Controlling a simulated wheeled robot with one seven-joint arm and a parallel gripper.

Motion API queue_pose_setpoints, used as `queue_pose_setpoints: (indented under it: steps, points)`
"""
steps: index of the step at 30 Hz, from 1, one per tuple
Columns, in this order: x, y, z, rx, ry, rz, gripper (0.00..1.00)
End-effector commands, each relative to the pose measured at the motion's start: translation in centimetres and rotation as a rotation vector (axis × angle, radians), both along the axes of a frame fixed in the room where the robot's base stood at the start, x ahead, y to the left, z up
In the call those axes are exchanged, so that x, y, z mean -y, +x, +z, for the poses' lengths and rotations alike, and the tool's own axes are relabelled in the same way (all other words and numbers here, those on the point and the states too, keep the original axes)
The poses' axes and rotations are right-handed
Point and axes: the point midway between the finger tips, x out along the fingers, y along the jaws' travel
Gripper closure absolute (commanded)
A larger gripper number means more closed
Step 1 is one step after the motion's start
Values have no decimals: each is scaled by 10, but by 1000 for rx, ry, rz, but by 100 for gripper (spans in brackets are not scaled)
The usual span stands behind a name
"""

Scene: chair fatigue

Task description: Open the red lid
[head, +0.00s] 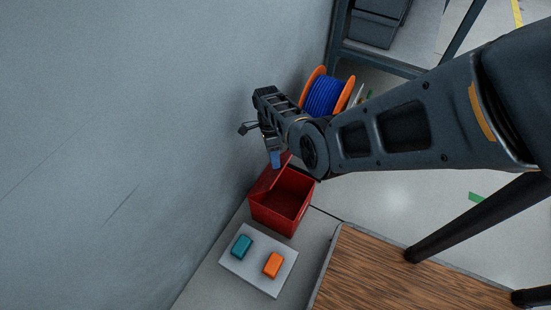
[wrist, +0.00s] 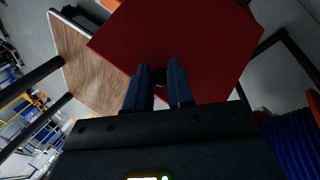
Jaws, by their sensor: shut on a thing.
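A red box (head: 282,212) stands on the grey surface near the wall, and its dark inside shows from above. Its red lid (head: 268,180) is raised and tilted up at the side by the wall. In the wrist view the red lid (wrist: 200,45) fills the upper middle as a flat panel. My gripper (head: 276,160) is at the upper edge of the lid. In the wrist view my gripper's (wrist: 161,78) two blue fingers reach the lid and close around a small dark part at its middle, partly hidden between them.
A white board (head: 259,265) with a teal block (head: 241,248) and an orange block (head: 273,265) lies in front of the box. A wooden-topped table (head: 390,275) stands to the right. A blue cable spool (head: 325,95) with orange rims is behind my arm. The grey wall (head: 130,120) is close on the left.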

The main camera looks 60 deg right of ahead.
Motion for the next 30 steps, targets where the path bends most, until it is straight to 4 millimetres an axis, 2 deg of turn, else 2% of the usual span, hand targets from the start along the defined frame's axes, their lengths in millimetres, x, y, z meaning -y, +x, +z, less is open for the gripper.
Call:
queue_pose_setpoints:
  steps: [1,4,5,12,20,23,26,30]
  points:
    - [8,5,-1,21,-25,-3,100]
    - [9,5,-1,21,-27,-4,100]
    - [9,5,-1,21,-27,-4,77]
    - [8,4,-1,18,-24,-3,54]
    - [6,3,0,15,-19,-2,52]
    - [6,3,6,15,-20,-2,52]
    - [6,3,19,16,-21,-2,52]
    - [8,4,48,18,-23,-3,52]
